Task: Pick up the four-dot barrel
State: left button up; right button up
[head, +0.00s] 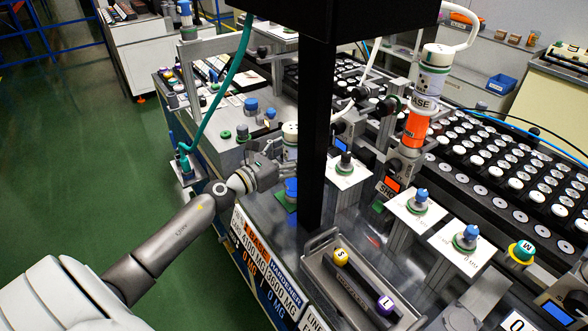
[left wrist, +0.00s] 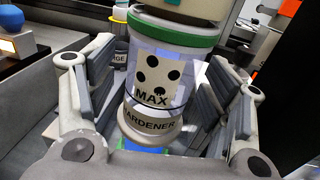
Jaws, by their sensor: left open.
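The four-dot barrel (left wrist: 160,75) fills the middle of the left wrist view. It is pale and clear, with black dots, the word MAX, a green band near its top and a collar marked HARDENER at its lower end. In the head view its pale top (head: 290,131) shows just behind my left gripper (head: 276,165), which hides much of the rest. My left gripper is open, with one finger on each side of the barrel. Gaps show between the fingers and the barrel. My right gripper is in neither view.
A black column (head: 318,120) stands just right of the left gripper. A white and orange cylinder marked BASE (head: 415,125) stands further right. A grey tray (head: 318,262) holds a bar with yellow and purple ends. Blue-topped parts (head: 251,106) stand at the back left.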

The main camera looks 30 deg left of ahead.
aim_at(292, 128)
pick_arm(q)
jog(key=c, duration=1.6)
grip_shut()
jog(key=shift+r, duration=0.15)
notch_tip(292, 128, up, 8)
jog(key=p, duration=0.5)
jog(key=shift+r, duration=0.2)
jog(key=shift+r+p, duration=0.55)
jog(key=shift+r, duration=0.2)
